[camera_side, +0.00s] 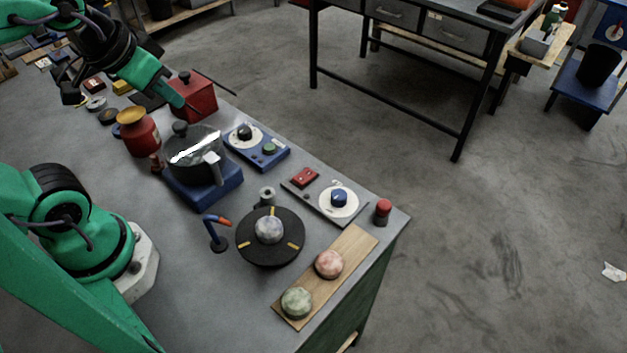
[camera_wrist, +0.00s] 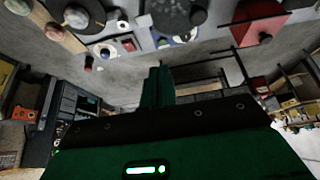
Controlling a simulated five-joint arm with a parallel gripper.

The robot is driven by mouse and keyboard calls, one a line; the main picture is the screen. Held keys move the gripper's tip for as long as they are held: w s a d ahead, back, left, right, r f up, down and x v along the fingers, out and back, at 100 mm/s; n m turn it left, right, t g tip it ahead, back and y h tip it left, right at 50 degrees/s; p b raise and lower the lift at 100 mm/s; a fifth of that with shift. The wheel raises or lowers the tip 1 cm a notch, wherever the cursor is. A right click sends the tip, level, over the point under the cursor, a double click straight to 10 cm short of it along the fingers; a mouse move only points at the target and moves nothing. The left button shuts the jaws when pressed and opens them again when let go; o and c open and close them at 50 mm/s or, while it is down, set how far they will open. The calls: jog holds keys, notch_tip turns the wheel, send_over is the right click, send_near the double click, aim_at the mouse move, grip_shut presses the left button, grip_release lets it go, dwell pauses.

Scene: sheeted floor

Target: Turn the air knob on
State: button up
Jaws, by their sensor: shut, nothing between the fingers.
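Two knobs show in the side view, and no label tells which is the air knob. A blue knob (camera_side: 339,198) sits on a white dial on a grey panel (camera_side: 308,195) with a red switch. A black knob (camera_side: 245,132) sits on a white dial on a blue panel (camera_side: 270,162) with a green button. My gripper (camera_side: 181,103) is shut and empty, left of both panels near the red box. Its closed green fingers show in the wrist view (camera_wrist: 159,72), away from the panels.
A red box (camera_side: 196,96), a glass pot (camera_side: 192,155) on a blue base, and a red canister (camera_side: 139,134) stand close to the gripper. A black round plate (camera_side: 265,252) holds a pale ball. Two balls lie on a wooden board (camera_side: 350,252). A red-topped button (camera_side: 383,210) stands near the corner.

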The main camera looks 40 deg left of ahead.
jog(key=o, duration=1.1)
jog(key=shift+w+d, duration=0.15)
jog(key=shift+w, duration=0.15)
jog(key=shift+w+d+r, duration=0.1)
jog(key=shift+w+d, duration=0.05)
jog(key=shift+w, duration=0.1)
jog(key=n+g, duration=0.6)
jog(key=n, duration=0.2)
send_near(339, 194)
jog(key=shift+s+a, duration=0.2)
jog(key=shift+a, duration=0.05)
jog(key=shift+d+f, duration=0.25)
jog(key=shift+f, duration=0.1)
jog(key=shift+f, duration=0.15)
jog(key=shift+f, duration=3.75)
